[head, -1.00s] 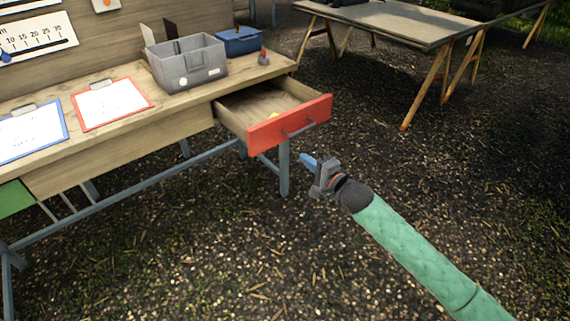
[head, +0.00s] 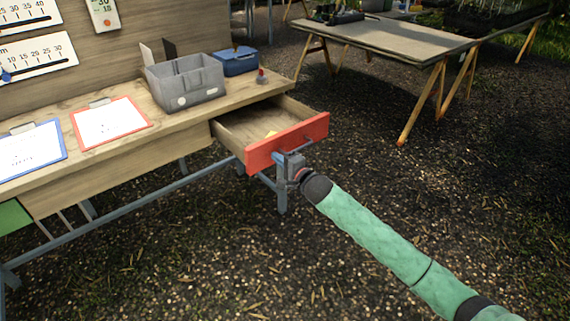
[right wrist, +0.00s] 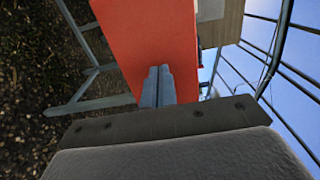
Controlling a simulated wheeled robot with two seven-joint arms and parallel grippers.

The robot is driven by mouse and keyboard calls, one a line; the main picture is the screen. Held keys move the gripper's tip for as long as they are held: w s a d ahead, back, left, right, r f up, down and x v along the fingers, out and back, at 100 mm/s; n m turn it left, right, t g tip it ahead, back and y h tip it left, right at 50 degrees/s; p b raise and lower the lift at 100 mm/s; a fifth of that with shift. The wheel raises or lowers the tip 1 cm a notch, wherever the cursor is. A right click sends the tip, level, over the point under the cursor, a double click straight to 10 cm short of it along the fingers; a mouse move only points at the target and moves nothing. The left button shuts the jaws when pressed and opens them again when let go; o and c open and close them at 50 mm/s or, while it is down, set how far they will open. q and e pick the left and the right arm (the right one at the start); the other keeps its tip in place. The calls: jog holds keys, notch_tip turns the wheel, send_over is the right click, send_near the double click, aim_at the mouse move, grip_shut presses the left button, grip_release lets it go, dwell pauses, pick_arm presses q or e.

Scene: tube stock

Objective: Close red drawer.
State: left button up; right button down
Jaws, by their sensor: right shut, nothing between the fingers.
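The red drawer (head: 260,156) stands open, pulled out from the right end of the wooden workbench. Its red front also fills the upper middle of the right wrist view (right wrist: 145,35). A small yellowish thing (head: 271,134) lies inside it. My right gripper (head: 279,158) is shut and empty, with its fingertips at the red front, close to the handle. In the right wrist view its closed fingers (right wrist: 158,84) point at the red front; I cannot tell whether they touch it. My left gripper is not in view.
The workbench top (head: 175,118) holds a grey bin (head: 187,82), a blue box (head: 235,62), a small red-topped object (head: 261,76) and two clipboards. A green drawer front (head: 14,216) shows at the left. Ground right of the bench is clear; a trestle table (head: 400,42) stands behind.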

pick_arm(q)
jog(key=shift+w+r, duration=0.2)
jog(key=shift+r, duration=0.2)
pick_arm(e)
jog(key=shift+w+a, duration=0.25)
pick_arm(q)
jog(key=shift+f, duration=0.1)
pick_arm(e)
jog(key=shift+w, duration=0.1)
